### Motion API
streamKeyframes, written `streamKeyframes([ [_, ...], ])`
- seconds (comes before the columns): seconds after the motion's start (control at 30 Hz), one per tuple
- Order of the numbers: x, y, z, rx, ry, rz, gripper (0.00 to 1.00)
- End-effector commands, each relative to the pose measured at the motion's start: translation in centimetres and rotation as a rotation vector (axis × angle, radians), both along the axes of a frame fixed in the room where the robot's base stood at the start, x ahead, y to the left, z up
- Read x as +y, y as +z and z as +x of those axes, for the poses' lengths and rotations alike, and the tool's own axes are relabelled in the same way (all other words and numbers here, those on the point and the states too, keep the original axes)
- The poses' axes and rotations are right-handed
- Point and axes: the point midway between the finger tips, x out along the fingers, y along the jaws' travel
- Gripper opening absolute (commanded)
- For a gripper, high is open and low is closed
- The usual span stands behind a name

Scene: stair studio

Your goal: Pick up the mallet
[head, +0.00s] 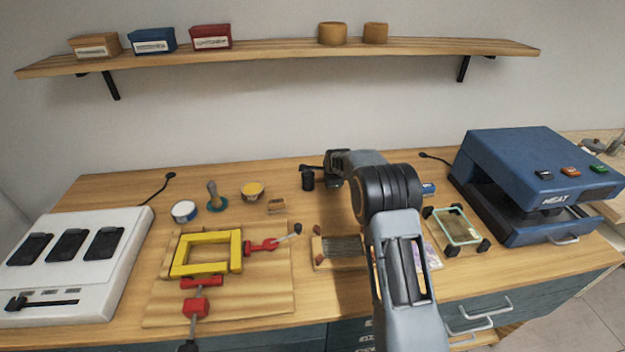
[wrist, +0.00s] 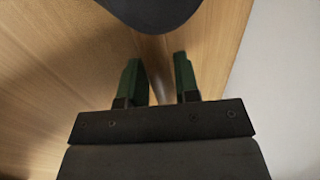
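The mallet's dark head (head: 308,181) appears as a black cylinder at the back of the workbench, just left of my wrist in the head view. In the wrist view, a dark rounded shape, which looks like the mallet head (wrist: 150,10), fills the top edge. A pale grey-brown strip, apparently its handle (wrist: 156,80), runs down from it between my fingers. My gripper (wrist: 158,78) is open, its two green fingers on either side of the strip. A gap shows at the right finger; contact at the left is unclear. My gripper (head: 314,168) is small and partly hidden in the head view.
A yellow bowl (head: 252,189), a stamp-like tool (head: 214,198) and a blue-white roll (head: 185,211) stand left of the mallet. A yellow frame (head: 186,256) and red clamps (head: 197,307) lie nearer. A blue heat press (head: 525,180) stands right. A wall shelf (head: 270,52) hangs above.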

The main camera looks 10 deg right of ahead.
Motion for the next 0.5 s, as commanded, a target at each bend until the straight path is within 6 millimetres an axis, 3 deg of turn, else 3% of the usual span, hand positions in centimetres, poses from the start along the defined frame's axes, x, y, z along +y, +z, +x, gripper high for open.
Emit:
streamKeyframes([
  [0.33,0.01,-0.52,0.34,-0.001,0.000,0.000,0.30],
  [0.5,0.01,-0.51,0.33,-0.001,0.000,0.000,0.13],
])
